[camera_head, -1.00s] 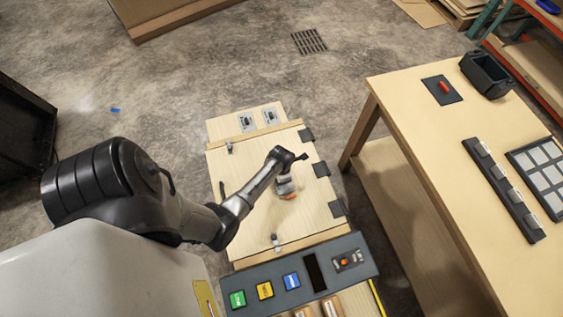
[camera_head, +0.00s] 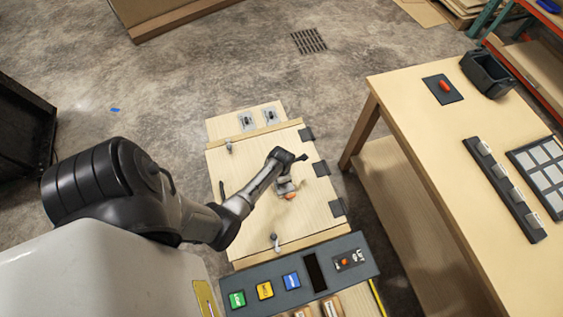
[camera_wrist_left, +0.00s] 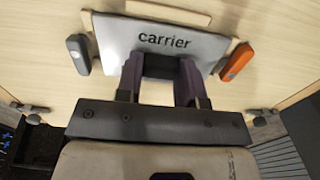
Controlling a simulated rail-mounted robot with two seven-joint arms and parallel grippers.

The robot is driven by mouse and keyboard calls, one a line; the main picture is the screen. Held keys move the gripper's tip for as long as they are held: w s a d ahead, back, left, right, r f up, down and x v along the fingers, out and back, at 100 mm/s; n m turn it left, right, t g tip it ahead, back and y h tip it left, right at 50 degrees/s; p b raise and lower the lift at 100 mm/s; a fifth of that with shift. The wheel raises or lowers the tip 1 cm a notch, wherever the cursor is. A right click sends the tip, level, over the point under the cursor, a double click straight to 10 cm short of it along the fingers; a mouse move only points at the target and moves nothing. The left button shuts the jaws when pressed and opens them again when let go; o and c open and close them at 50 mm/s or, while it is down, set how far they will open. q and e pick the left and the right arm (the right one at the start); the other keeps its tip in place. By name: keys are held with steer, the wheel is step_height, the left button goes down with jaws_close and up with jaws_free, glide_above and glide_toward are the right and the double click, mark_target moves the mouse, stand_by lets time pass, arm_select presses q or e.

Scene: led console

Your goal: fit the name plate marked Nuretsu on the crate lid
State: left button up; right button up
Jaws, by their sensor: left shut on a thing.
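My left gripper (camera_wrist_left: 160,82) is shut on the dark grip block (camera_wrist_left: 160,66) of a pale grey plate (camera_wrist_left: 178,42). In the head view the left gripper (camera_head: 287,188) hides most of the plate. My right gripper is not in view.
A console (camera_head: 330,283) with green, yellow and blue buttons stands at the lid's near edge. Dark hinges (camera_head: 321,169) line the lid's right side. The workbench (camera_head: 420,110) at right holds a slotted rack (camera_head: 505,190), a grid tray (camera_head: 543,168) and a black bin (camera_head: 487,75).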

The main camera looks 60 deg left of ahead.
arm_select(q)
steer(key=shift+f, duration=0.3)
stand_by(0.4)
steer(key=o, duration=1)
steer(key=shift+r, duration=0.2)
step_height(320, 180, up, 13)
steer(key=p, duration=0.2)
steer(key=shift+r+p, duration=0.2)
steer(key=shift+p, duration=0.2)
